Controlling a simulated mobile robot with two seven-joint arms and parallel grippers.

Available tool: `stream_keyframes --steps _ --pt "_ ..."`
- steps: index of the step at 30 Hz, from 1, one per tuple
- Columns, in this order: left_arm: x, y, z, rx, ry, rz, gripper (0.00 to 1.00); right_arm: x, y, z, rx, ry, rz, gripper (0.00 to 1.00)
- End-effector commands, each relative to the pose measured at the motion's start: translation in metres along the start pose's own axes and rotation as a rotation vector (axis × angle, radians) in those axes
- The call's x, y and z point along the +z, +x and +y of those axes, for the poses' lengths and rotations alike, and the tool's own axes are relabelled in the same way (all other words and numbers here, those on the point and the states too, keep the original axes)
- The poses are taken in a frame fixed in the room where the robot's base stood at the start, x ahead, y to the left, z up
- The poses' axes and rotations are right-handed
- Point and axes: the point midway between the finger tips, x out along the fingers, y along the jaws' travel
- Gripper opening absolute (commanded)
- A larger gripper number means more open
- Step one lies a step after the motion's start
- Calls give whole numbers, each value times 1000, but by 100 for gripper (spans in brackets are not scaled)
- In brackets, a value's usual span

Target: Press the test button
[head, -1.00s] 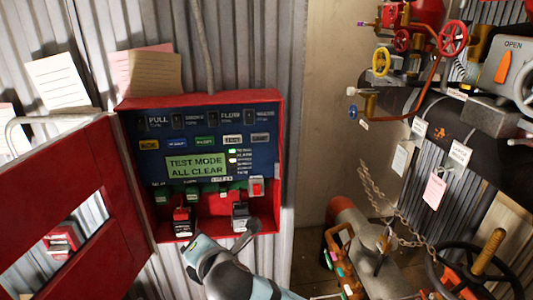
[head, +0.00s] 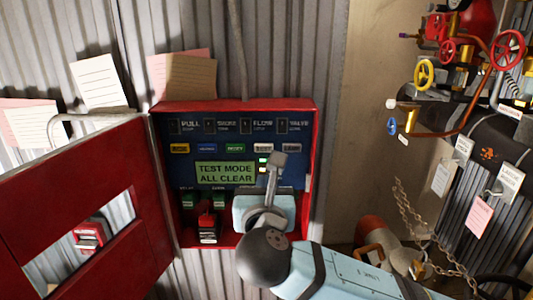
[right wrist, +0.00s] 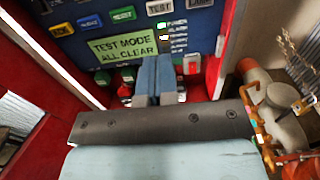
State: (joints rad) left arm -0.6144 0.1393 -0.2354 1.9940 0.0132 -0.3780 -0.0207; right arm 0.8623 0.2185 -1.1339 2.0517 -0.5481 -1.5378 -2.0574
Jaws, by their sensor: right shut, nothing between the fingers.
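The test button is a pale button marked TEST (right wrist: 159,7) at the top of the right wrist view, above the green display (right wrist: 122,46) that reads TEST MODE ALL CLEAR. In the head view the button (head: 263,148) sits in the label row of the blue panel (head: 220,135). My right gripper (head: 278,160) is shut and empty, its tips in front of the panel close to the pale buttons. In the right wrist view the fingers (right wrist: 155,62) point at the panel, below the test button. I cannot tell whether they touch anything. My left gripper is not in view.
The red cabinet (head: 310,170) has its door (head: 60,185) swung open to the left. Pipes and valve wheels (head: 425,74), tags and a chain (head: 420,220) fill the right side.

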Motion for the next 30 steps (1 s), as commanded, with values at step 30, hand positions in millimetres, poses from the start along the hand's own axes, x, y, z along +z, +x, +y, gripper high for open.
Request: stream_keyframes --steps 30 --pt "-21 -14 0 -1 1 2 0 0 139 0 1 2 1 0"
